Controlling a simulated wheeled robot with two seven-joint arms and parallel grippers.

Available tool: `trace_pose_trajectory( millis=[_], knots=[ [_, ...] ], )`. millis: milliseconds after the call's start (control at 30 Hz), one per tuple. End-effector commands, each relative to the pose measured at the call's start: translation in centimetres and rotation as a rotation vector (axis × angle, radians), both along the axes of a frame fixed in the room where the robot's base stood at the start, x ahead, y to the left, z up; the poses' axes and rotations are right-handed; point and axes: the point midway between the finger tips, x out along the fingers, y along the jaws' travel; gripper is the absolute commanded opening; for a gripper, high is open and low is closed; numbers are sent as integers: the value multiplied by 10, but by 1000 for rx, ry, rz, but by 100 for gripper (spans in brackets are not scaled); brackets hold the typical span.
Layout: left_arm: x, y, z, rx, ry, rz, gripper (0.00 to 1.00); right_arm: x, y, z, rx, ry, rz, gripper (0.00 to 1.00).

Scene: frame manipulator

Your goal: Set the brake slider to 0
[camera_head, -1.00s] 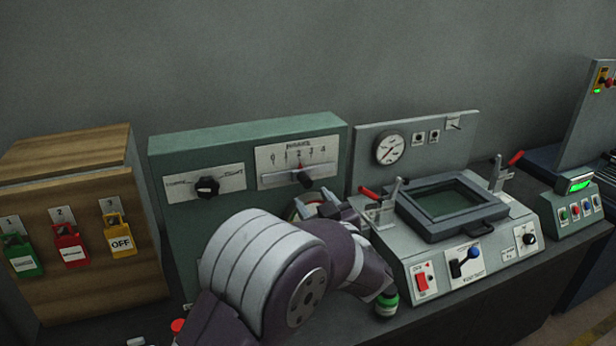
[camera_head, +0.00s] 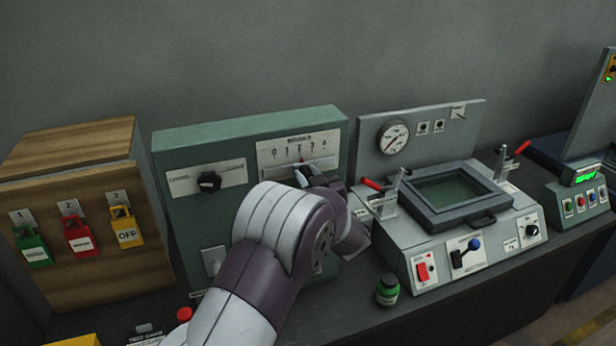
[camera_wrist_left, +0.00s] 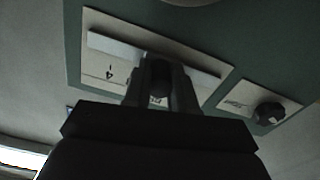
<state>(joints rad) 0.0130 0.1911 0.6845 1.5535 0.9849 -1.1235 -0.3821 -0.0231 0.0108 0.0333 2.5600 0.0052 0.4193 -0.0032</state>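The brake slider plate (camera_head: 270,160), marked 0 to 4, is on the front of the green panel (camera_head: 230,130). A small red mark shows by the 2. The slider knob is largely hidden behind my left gripper (camera_head: 318,178) in the head view. In the left wrist view the plate (camera_wrist_left: 105,50) appears upside down, with the 4 at the left. There the fingers of my left gripper (camera_wrist_left: 160,85) are at the slot, with a dark knob-like shape between them. Whether they press on it is not clear. My right gripper is not in view.
A rotary knob (camera_head: 209,181) is left of the slider. A wooden box (camera_head: 80,160) with coloured padlocks stands at the left. A grey machine (camera_head: 400,235) with red-handled clamps stands close at the right.

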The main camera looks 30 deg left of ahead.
Motion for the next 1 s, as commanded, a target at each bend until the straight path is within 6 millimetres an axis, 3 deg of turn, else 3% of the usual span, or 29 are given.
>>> trace_pose_trajectory(
  millis=[400,700,733,800,1000],
  knots=[
    [-47,41,2,1,-8,5,0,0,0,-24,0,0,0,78],
    [-49,43,4,2,-8,4,0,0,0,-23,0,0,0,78],
    [-49,43,4,1,-8,5,29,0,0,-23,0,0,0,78],
    [-49,43,3,2,-8,4,51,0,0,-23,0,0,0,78],
    [-49,42,2,1,-5,3,51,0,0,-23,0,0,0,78]
  ],
)
